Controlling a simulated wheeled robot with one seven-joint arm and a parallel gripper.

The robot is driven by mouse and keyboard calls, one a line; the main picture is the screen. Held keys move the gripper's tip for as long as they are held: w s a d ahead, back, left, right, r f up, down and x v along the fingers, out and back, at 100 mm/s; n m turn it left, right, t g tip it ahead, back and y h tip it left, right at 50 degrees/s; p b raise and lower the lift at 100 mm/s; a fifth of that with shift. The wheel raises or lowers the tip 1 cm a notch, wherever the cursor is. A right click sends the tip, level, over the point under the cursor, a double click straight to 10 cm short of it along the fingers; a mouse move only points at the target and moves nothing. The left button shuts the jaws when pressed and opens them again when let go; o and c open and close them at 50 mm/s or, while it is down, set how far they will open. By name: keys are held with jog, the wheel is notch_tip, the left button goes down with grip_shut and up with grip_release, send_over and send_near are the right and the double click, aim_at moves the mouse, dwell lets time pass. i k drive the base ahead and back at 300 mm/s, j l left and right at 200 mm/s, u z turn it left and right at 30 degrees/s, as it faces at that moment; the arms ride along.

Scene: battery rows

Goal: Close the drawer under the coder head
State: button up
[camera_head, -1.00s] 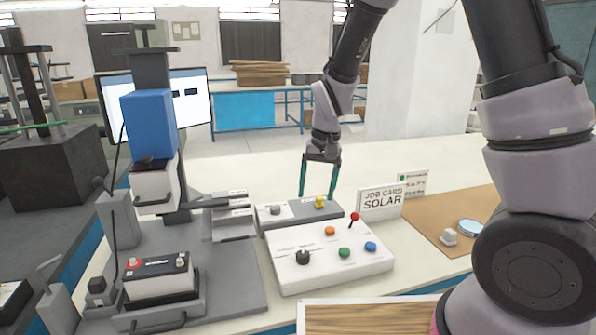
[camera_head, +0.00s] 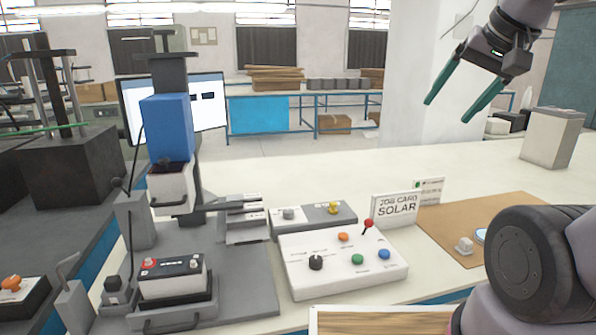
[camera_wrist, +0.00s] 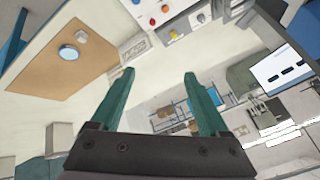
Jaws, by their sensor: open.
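The coder head is a blue block (camera_head: 167,122) on a dark column at the left. Under it a white drawer (camera_head: 172,190) with a dark bar handle sticks out toward me, with a dark opening at its top. Below it, a black-topped battery (camera_head: 172,278) sits in a grey holder with its own handle. My gripper (camera_head: 448,110) has green fingers spread apart and empty. It is raised at the upper right, far from the drawer. The fingers also show in the wrist view (camera_wrist: 159,74). The drawer cannot be clearly made out there.
A white button panel (camera_head: 335,277) with a red-knobbed lever stands right of the coder. Behind it are a grey box with a yellow knob (camera_head: 333,207) and the SOLAR job card (camera_head: 396,209). A monitor (camera_head: 212,105) stands behind the column.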

aim_at(195, 308)
jog(key=u, duration=1.65)
jog(key=k+z, duration=0.3)
jog(key=z, duration=0.15)
